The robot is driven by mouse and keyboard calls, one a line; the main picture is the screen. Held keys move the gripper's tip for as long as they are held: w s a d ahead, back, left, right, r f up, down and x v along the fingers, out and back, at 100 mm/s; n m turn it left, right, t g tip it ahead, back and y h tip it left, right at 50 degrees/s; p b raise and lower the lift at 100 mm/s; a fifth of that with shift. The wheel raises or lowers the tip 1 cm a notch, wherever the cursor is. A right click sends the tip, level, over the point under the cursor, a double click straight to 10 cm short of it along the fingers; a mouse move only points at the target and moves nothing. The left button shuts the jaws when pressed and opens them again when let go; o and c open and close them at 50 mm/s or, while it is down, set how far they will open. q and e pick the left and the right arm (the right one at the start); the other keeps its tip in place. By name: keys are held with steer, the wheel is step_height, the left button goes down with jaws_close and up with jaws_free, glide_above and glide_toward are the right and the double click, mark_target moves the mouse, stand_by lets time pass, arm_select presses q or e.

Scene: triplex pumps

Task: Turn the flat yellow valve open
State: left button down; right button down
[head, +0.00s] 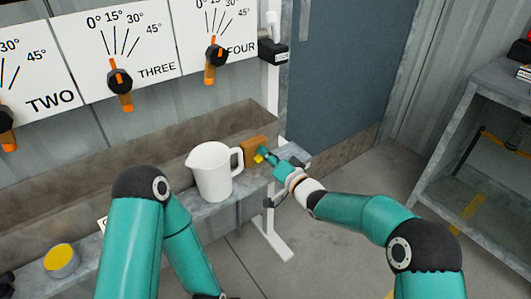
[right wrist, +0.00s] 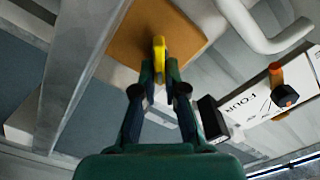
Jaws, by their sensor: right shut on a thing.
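The flat yellow valve (head: 259,157) shows as a small yellow piece in front of an orange-brown block (head: 254,148), to the right of the white jug. In the right wrist view the yellow valve (right wrist: 159,58) stands against the brown block (right wrist: 150,30). My right gripper (head: 264,155) is shut on the valve, with its fingertips on both sides of it in the right wrist view (right wrist: 159,72). The fingers hide part of the valve. My left arm comes in at the lower left of the head view, but its gripper is out of view.
A white jug (head: 213,172) stands on the ledge close to the block and my right gripper. A yellow-topped round object (head: 61,261) sits at lower left. Dial boards with orange-black knobs (head: 120,82) hang behind. A grey shelf (head: 480,150) stands at right.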

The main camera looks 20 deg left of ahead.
steer(key=m, duration=0.4)
steer(key=shift+w+d+f+m+p, duration=0.25)
steer(key=shift+d+m+p, duration=0.05)
steer(key=shift+m+p, duration=0.1)
steer(key=shift+f+m, duration=0.2)
steer(key=shift+m, duration=0.65)
steer(key=shift+f+m, duration=0.15)
steer(key=shift+m, duration=0.7)
steer(key=c, duration=1.2)
jaws_free()
steer(key=shift+w+f, duration=0.1)
steer(key=shift+c, duration=0.2)
steer(key=shift+a, duration=0.1)
